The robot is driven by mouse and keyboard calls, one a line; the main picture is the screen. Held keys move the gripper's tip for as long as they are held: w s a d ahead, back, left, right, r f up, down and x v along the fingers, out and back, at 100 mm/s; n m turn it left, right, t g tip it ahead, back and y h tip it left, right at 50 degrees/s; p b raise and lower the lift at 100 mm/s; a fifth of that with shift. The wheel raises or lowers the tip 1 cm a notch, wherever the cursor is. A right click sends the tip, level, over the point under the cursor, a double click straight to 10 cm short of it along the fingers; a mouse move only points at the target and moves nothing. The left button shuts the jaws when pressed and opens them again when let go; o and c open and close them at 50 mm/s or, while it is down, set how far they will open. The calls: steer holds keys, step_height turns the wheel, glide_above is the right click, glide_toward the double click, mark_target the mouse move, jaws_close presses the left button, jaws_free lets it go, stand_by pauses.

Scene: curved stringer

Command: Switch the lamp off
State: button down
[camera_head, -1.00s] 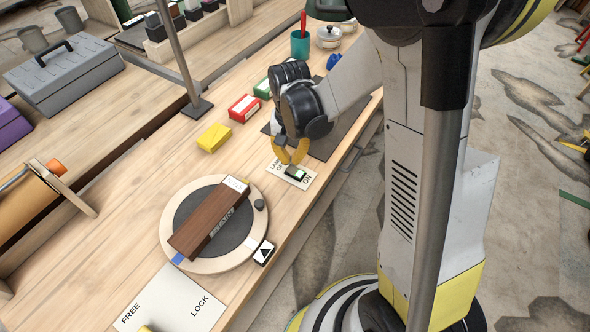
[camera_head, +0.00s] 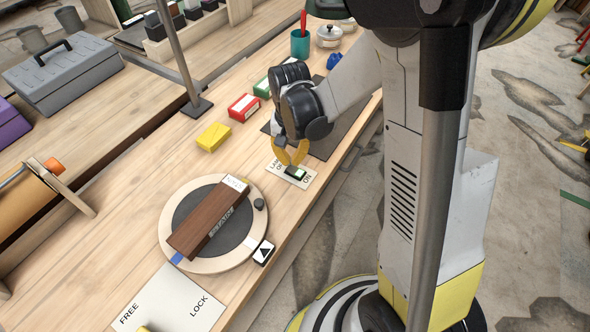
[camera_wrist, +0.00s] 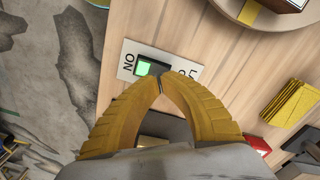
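The lamp switch (camera_head: 299,175) is a small dark rocker with a green face on a pale label plate (camera_head: 307,183), near the bench's front edge. In the wrist view the green part (camera_wrist: 145,67) is at the ON end of the plate (camera_wrist: 129,72); the other end's lettering is partly hidden. My gripper (camera_head: 292,166) points down over the switch. Its yellow fingertips (camera_wrist: 160,79) meet and hold nothing. They are at the dark end of the rocker, away from ON; I cannot tell whether they touch it. No lamp head is clearly visible.
A round turntable (camera_head: 178,221) with a brown block (camera_head: 209,219) lies to the left. Yellow (camera_head: 213,137) and red (camera_head: 244,107) boxes lie behind. A metal post (camera_head: 175,50) stands on the bench. A FREE/LOCK plate (camera_head: 170,300) is at the front left.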

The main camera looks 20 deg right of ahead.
mark_target(291, 168)
steer(key=shift+f+b, duration=1.15)
steer(key=shift+f, duration=0.25)
stand_by(0.4)
steer(key=shift+r+p, duration=2.55)
steer(key=shift+r, duration=1)
steer(key=shift+r, duration=0.15)
steer(key=s+r+n+t, duration=0.4)
steer(key=s+r+t, duration=0.3)
steer(key=s+r, duration=0.5)
step_height(291, 168, up, 4)
steer(key=shift+s+r+n, duration=0.15)
steer(key=shift+s+n, duration=0.2)
steer(key=shift+n, duration=0.05)
